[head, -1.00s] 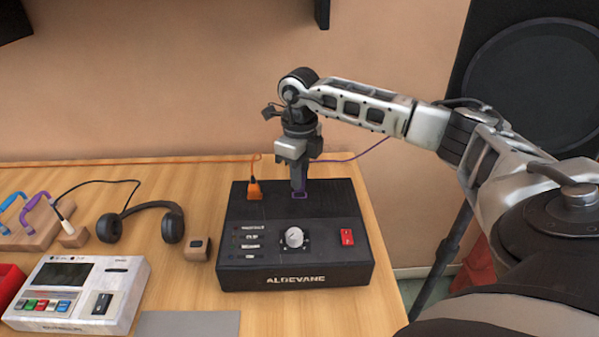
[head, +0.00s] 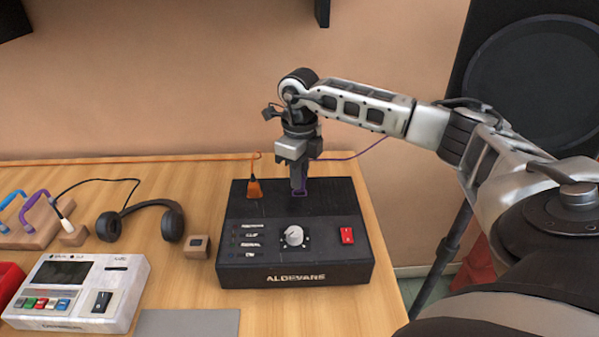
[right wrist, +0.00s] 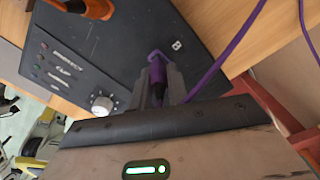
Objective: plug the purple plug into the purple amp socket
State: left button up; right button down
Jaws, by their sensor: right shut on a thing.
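My right gripper (head: 299,186) points straight down over the back right of the black amp (head: 330,205). It is shut on the purple plug, which its fingers mostly hide in the head view. In the right wrist view the purple plug (right wrist: 157,73) sits between the two fingers. The purple amp socket (head: 302,194) shows as a purple rim at the fingertips; it also shows in the right wrist view (right wrist: 157,54). The plug's tip is at the socket, but I cannot tell how deep it sits. My left gripper is not in view.
An orange plug (head: 254,188) stands in the amp's top to the left, its cable running along the wall. A purple cable (right wrist: 236,45) trails beside my gripper. Headphones (head: 142,222), a small wooden block (head: 197,247) and a white device (head: 77,292) lie left of the amp.

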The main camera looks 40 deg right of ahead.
jog(key=shift+f+b, duration=0.75)
jog(key=shift+f, duration=0.5)
jog(key=c, duration=1.3)
grip_release()
jog(key=shift+r, duration=0.1)
notch_tip(320, 180, up, 16)
jog(key=shift+f, duration=0.1)
